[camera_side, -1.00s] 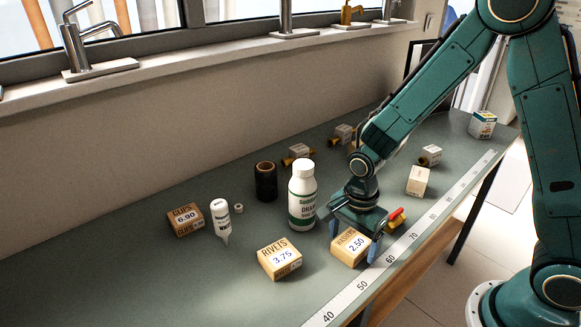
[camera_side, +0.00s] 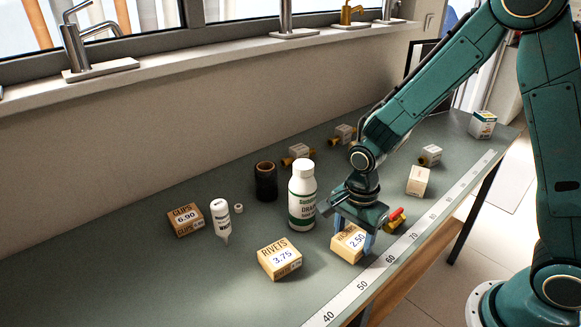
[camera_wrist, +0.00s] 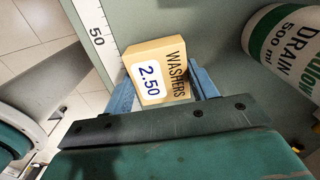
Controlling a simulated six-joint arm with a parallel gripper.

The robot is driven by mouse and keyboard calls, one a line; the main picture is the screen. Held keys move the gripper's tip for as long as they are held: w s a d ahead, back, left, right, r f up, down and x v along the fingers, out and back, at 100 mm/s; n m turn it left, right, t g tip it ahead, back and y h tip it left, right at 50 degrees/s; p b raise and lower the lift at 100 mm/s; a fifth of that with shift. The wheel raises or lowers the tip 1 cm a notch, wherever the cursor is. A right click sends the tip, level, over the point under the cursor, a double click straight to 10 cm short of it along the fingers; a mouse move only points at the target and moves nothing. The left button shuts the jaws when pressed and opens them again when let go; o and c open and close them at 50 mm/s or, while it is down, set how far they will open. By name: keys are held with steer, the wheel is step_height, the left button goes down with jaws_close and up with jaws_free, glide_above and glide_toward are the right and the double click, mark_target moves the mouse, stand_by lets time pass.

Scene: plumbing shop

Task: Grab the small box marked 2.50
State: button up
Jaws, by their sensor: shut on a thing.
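The small tan box marked 2.50 (camera_side: 349,244) sits near the front edge of the grey-green bench. In the wrist view the same box (camera_wrist: 158,72) reads "WASHERS" with a white 2.50 label. My gripper (camera_side: 352,240) points down over it, with one blue finger on each side. In the wrist view my gripper (camera_wrist: 166,88) is shut on the box, the fingers against its two sides. Whether the box is clear of the bench top, I cannot tell.
A rivets box marked 3.75 (camera_side: 280,259) stands to the left. A white drain bottle (camera_side: 302,197) stands close behind my gripper. A red-handled brass valve (camera_side: 396,221) is just right of it. A white measuring strip (camera_side: 362,285) runs along the front edge.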

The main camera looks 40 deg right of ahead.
mark_target(353, 237)
step_height(353, 237, up, 19)
stand_by(0.6)
steer(key=shift+f, duration=0.1)
stand_by(0.4)
